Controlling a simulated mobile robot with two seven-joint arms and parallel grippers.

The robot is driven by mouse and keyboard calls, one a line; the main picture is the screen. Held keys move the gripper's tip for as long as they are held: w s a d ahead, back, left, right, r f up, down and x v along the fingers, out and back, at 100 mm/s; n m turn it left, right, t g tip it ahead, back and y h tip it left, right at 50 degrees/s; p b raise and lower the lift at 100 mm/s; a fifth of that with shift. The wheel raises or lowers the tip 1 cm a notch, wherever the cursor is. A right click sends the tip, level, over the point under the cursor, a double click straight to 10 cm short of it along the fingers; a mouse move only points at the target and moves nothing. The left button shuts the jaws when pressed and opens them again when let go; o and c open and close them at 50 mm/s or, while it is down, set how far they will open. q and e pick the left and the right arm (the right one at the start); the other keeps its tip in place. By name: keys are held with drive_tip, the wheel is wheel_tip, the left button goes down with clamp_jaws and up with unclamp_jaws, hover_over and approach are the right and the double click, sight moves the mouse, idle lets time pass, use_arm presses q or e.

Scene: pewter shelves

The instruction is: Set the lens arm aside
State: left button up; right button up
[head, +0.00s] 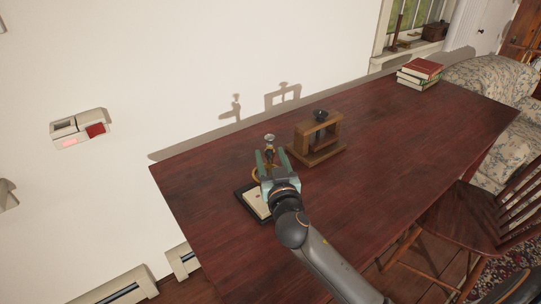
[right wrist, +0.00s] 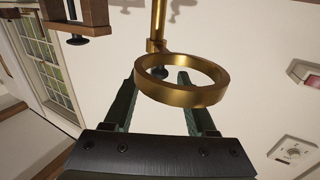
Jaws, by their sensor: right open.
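The lens arm shows as a brass ring (right wrist: 215,88) on a brass rod (right wrist: 158,25) in the right wrist view. In the head view a bit of the brass ring (head: 256,174) shows beside my right gripper, and a small metal top (head: 270,138) stands just beyond the fingers. My right gripper (head: 270,157) is open; its two fingers (right wrist: 160,82) point toward the rod. The ring overlaps both fingertips in the wrist view, and I cannot tell whether it touches them. My left gripper is not in view.
A dark tray (head: 244,207) with a cream pad lies under my right gripper. A wooden stand (head: 327,151) with a black cup on top is close on the right. Books (head: 418,72) lie at the far end. The table (head: 400,140) is clear to the right. A chair (head: 475,215) is in front.

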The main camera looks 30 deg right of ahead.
drive_tip(key=shift+c, duration=0.2)
clamp_jaws()
idle(1.1)
